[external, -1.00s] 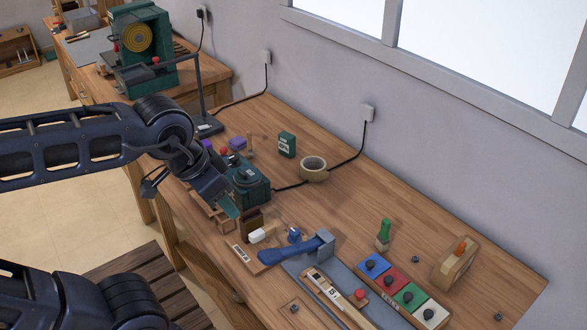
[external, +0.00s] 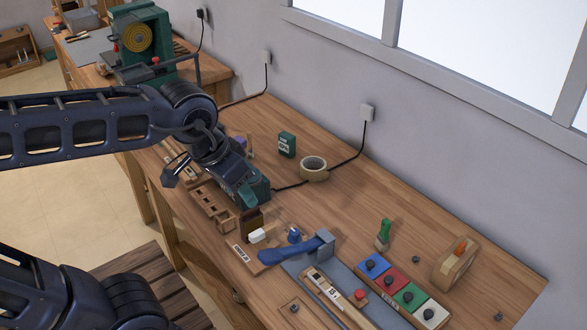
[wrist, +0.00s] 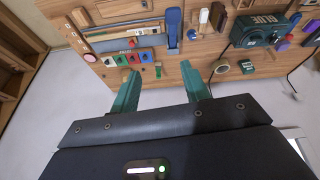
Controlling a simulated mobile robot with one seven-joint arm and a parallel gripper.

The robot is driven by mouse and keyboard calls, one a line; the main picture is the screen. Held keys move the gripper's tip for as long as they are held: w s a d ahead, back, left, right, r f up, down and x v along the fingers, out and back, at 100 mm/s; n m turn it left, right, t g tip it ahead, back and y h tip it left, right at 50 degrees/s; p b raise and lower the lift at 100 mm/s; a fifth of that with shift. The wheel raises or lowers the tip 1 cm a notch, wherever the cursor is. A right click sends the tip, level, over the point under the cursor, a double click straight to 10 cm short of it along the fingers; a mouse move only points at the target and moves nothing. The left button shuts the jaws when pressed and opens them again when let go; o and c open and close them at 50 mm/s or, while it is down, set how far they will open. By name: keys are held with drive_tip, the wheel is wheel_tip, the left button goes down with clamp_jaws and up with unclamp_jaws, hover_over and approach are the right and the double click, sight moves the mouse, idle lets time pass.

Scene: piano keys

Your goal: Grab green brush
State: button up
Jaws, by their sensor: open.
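The green brush (external: 384,232) stands upright on the workbench, just behind the row of coloured buttons. In the wrist view, a small green shape (wrist: 158,72) near the bench edge, between the fingers in the picture, looks like this brush. My gripper (external: 247,190) is over the left part of the bench beside the dark green device, well to the left of the brush. In the wrist view my gripper (wrist: 160,85) has its two green fingers spread wide with nothing between them.
Coloured button blocks (external: 400,290) lie in front of the brush, and a wooden block with an orange top (external: 455,260) stands to its right. A blue lever (external: 290,252), a tape roll (external: 313,168) and a dark green box (external: 287,144) lie to the left. The bench behind the brush is clear.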

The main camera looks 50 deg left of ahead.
drive_tip(key=w+n+g, duration=0.1)
drive_tip(key=w+n, duration=0.3)
drive_tip(key=w, duration=0.9)
drive_tip(key=n+g, duration=0.3)
drive_tip(key=n, duration=0.7)
hover_over(383, 232)
drive_tip(key=f, duration=2.5)
drive_tip(key=shift+w+a+f, duration=0.1)
drive_tip(key=shift+w+a, duration=0.15)
drive_tip(key=shift+a, duration=0.05)
drive_tip(key=shift+w+f, duration=0.1)
drive_tip(key=shift+f, duration=0.4)
wheel_tip(383, 232, down, 10)
drive_tip(key=shift+w+f, duration=0.15)
clamp_jaws()
